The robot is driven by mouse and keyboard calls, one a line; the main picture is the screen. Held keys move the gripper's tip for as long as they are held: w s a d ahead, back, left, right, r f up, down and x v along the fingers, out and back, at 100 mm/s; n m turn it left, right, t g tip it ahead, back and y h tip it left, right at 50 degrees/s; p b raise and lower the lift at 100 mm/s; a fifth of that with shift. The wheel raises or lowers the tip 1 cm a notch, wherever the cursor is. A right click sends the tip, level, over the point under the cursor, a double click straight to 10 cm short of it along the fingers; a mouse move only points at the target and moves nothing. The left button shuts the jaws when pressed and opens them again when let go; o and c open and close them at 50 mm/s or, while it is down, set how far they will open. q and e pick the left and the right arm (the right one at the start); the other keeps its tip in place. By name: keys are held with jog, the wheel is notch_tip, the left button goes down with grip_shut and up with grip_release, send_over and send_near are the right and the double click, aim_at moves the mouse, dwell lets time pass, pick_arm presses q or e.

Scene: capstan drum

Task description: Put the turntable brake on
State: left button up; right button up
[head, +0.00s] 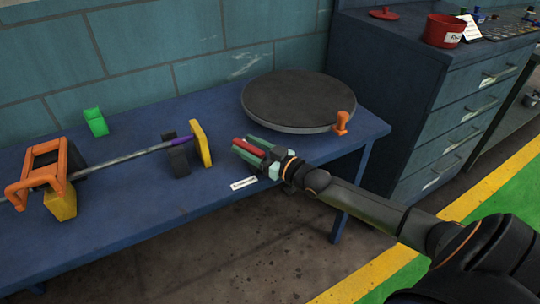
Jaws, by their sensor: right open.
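The turntable (290,98) is a round dark disc with a grey rim, lying at the right end of the blue bench. A small orange fitting (341,122) stands at its front right rim. My right gripper (248,150) is in front of the turntable, its pale green fingers pointing left and apart. A red bar (250,147) shows between the fingers; I cannot tell whether they touch it or whether it is the brake handle. A small white label (243,183), too small to read, is on the bench's front edge below the gripper. My left gripper is not in view.
Left on the blue bench (130,208) are an orange frame (42,165), a metal rod (120,159) with a purple band, a yellow plate (201,144) and a green block (95,122). A drawer cabinet (440,120) bearing a red pot (443,30) stands right.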

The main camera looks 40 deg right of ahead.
jog(key=p+v, duration=0.2)
jog(key=v, duration=0.9)
jog(key=shift+r, duration=0.15)
